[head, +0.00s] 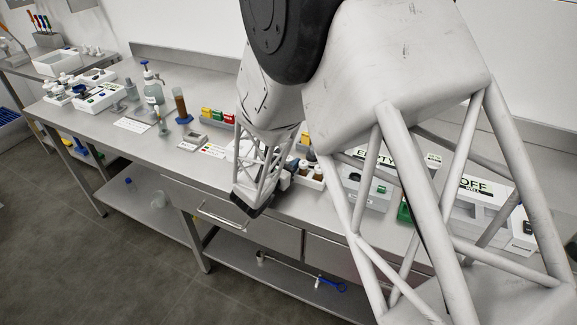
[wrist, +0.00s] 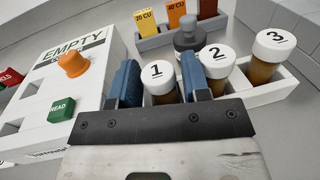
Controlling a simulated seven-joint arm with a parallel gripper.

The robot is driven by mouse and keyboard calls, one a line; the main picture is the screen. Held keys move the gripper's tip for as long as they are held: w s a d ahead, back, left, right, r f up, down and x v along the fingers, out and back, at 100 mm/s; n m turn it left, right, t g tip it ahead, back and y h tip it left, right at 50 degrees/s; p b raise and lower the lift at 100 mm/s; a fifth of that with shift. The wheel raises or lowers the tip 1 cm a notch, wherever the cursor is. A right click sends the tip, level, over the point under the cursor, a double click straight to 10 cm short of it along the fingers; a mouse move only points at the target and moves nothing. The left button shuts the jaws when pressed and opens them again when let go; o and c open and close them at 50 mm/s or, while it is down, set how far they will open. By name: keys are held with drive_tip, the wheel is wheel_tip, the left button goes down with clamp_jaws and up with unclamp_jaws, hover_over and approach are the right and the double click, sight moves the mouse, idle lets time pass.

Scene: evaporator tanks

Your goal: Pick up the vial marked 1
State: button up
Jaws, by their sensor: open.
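Three white-capped amber vials stand in a white rack (wrist: 257,101) in the wrist view. The vial marked 1 (wrist: 157,73) is the leftmost, the vial marked 2 (wrist: 216,57) is in the middle, and the vial marked 3 (wrist: 271,50) is at the right. My gripper (wrist: 159,72) is open, with one blue finger on each side of the vial marked 1. The right finger is between vials 1 and 2. Whether the fingers touch the vial, I cannot tell. The lower part of vial 1 is hidden by the gripper. In the head view my arm hides part of the rack.
A white box labelled EMPTY (wrist: 45,75), with an orange knob (wrist: 73,64) and a green button (wrist: 61,109), stands close left. Behind are a dark-capped grey bottle (wrist: 190,40) and a grey holder of colour blocks (wrist: 151,42). The bench (head: 150,140) has bare room at its front left.

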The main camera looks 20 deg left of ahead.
sight(289, 158)
idle(0.5)
drive_tip(key=c, duration=0.7)
drive_tip(key=shift+r, duration=0.15)
drive_tip(key=shift+r, duration=0.75)
wheel_tip(289, 158, up, 2)
drive_tip(key=s+d, duration=0.3)
drive_tip(key=s, duration=0.1)
drive_tip(key=s+d+r, duration=0.1)
drive_tip(key=s+d, duration=0.2)
drive_tip(key=s, duration=0.1)
drive_tip(key=s+d, duration=0.4)
drive_tip(key=shift+s+r, duration=0.15)
drive_tip(key=shift+s, duration=0.05)
